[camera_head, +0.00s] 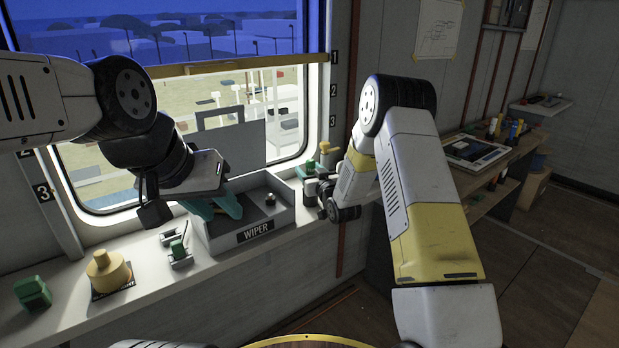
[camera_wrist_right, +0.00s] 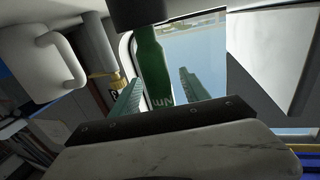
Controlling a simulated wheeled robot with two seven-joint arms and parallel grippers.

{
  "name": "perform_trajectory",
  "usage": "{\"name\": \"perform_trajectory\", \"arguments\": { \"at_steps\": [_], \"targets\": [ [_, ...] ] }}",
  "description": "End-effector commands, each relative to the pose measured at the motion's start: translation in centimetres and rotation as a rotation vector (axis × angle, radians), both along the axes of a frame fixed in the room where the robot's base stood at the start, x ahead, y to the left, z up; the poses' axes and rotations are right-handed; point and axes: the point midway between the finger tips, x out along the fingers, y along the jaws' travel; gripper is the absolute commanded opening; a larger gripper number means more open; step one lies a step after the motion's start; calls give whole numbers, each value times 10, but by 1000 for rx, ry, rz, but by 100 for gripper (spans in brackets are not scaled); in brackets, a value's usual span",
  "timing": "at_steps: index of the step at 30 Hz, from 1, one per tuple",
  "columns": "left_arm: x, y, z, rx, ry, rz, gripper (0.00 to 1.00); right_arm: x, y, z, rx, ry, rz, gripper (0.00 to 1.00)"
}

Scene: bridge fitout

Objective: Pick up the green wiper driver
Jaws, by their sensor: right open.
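In the right wrist view a green upright body with pale lettering (camera_wrist_right: 154,68), which looks like the wiper driver, stands between the two teal fingers of my right gripper (camera_wrist_right: 160,95). The fingers are apart, one on each side of it, and I see no clear contact. In the head view small green parts (camera_head: 310,168) show at the sill's right end beside my right wrist, whose fingers are mostly hidden there. My left gripper (camera_head: 215,206) hangs over the grey tray labelled WIPER (camera_head: 222,242), its teal fingers apart and nothing seen between them.
A small dark-topped piece (camera_head: 270,199) sits in the tray. A wooden desk (camera_head: 500,168) stands at the right.

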Motion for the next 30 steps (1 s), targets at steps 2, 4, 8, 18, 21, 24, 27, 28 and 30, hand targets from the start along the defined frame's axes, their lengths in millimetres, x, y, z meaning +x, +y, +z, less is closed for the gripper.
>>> {"name": "perform_trajectory", "arguments": {
  "at_steps": [2, 4, 8, 18, 21, 24, 27, 28, 30],
  "targets": [
    [0, 0, 0, 0, 0, 0, 36, 11, 5, 0, 0, -2, 1, 54],
    [0, 0, 0, 0, 0, 0, 36, 17, 7, 0, -1, -1, 1, 54],
    [0, 0, 0, 0, 0, 0, 36, 20, 8, 0, 0, 0, 0, 54],
    [0, 0, 0, 0, 0, 0, 36, 20, 7, 1, 0, 0, 0, 16],
    [0, 0, 0, 0, 0, 0, 36, 20, 7, 0, 0, 0, 0, 0],
    [0, 0, 0, 0, 0, 0, 36, 20, 7, 1, 0, 0, 0, 0],
    [0, 0, 0, 0, 0, 0, 36, 20, 7, 1, 0, -1, 0, 0],
    [0, 0, 0, 0, 0, 0, 36, 20, 7, 1, 0, -1, 0, 0],
    [0, 0, 0, 0, 0, 0, 36, 20, 7, 2, 1, -2, 0, 0]
  ]
}}
